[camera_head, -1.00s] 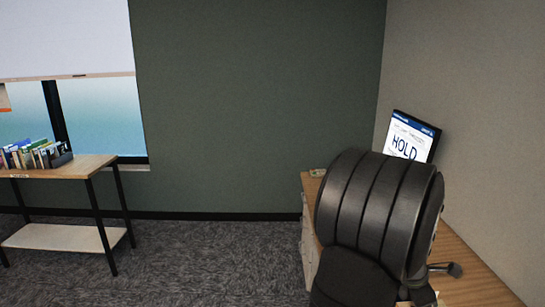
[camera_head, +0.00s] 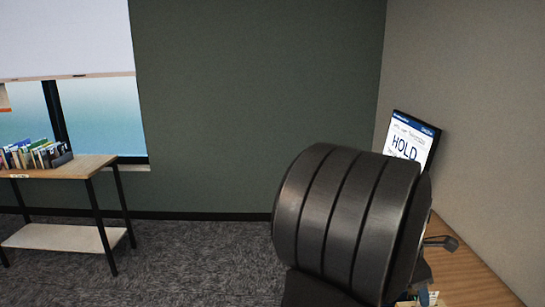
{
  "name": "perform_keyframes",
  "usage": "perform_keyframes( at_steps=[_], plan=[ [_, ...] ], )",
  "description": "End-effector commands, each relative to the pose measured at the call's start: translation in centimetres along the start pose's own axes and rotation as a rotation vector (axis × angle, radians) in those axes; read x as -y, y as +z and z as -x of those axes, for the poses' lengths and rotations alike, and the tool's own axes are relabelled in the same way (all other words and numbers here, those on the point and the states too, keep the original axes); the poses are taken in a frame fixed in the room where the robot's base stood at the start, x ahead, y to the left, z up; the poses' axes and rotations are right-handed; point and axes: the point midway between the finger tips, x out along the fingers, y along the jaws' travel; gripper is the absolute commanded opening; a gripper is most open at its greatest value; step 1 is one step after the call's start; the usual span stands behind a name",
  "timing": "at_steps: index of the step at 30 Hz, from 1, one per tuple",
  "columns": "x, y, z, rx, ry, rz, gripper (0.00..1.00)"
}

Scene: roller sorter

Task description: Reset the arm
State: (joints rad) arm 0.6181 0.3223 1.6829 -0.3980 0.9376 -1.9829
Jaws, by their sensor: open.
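My arm's dark ribbed link (camera_head: 350,220) fills the lower middle right of the head view and stands in front of the desk (camera_head: 465,270). A small dark piece, which looks like a finger of my gripper (camera_head: 441,242), sticks out to the right from behind the link, above the desk. The rest of my gripper is hidden behind the arm. It is open, and I see nothing held in the part that shows.
A monitor (camera_head: 412,140) reading HOLD stands on the desk by the right wall. Small items (camera_head: 420,300) show at the bottom edge. A side table (camera_head: 85,168) with a row of books (camera_head: 35,155) stands at the left. Carpet (camera_head: 185,260) between is clear.

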Motion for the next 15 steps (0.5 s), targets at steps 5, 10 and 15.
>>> perform_keyframes(
  at_steps=[5, 10, 15],
  plan=[
    [-0.1, 0.1, 3.8, 0.003, 0.004, 0.0, 0.6],
    [-0.1, 0.1, 7.2, 0.003, 0.004, -0.001, 0.6],
    [0.1, -0.1, 8.1, -0.003, -0.005, 0.0, 0.6]
  ],
)
